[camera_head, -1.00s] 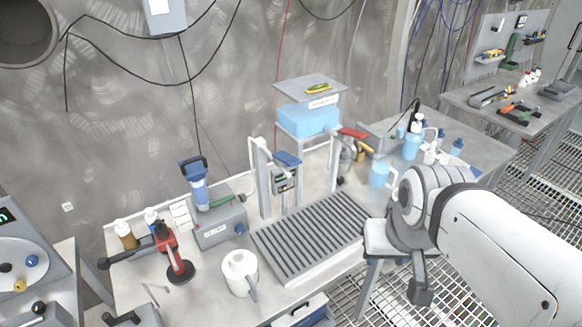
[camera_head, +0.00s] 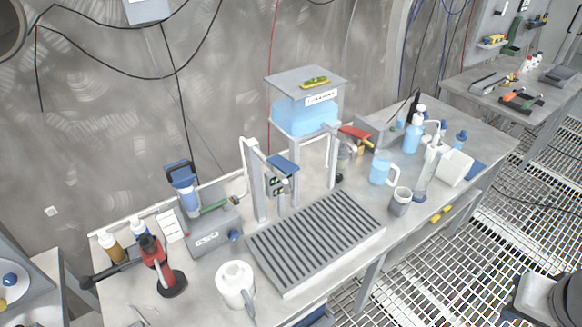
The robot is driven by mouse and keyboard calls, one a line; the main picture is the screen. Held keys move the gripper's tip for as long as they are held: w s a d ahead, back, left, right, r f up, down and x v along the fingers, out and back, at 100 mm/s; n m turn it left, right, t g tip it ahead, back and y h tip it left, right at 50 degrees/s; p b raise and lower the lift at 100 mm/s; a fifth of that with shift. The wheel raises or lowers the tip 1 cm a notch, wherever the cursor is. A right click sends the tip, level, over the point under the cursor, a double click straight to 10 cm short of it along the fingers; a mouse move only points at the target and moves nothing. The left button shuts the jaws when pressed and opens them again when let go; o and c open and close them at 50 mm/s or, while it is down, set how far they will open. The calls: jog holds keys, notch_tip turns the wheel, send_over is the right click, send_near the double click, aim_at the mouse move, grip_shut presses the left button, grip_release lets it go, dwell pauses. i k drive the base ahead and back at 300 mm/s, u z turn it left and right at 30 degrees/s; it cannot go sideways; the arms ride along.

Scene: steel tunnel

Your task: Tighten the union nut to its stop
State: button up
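I cannot make out the union nut for certain at this size. A grey box unit (camera_head: 212,240) on the bench carries a clear blue cylinder (camera_head: 186,196), a green fitting (camera_head: 214,208) and a small blue knob (camera_head: 235,235). A dispensing stand (camera_head: 258,185) with a blue-topped controller (camera_head: 283,164) stands behind a slatted tray (camera_head: 315,240). Parts of my arm show at the lower right corner, off the bench over the grating. My gripper's fingers are not visible.
A white jug (camera_head: 233,282) and a red tool on a round black base (camera_head: 171,283) stand at the front left. A blue water tank (camera_head: 303,116) rises behind. Jugs (camera_head: 380,168), a grey mug (camera_head: 400,203) and bottles (camera_head: 413,135) crowd the right end.

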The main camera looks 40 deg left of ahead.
aim_at(235, 198)
jog(key=z, duration=0.15)
jog(key=k, duration=1.1)
jog(key=u, duration=1.25)
jog(key=i, duration=1)
jog(key=u, duration=0.1)
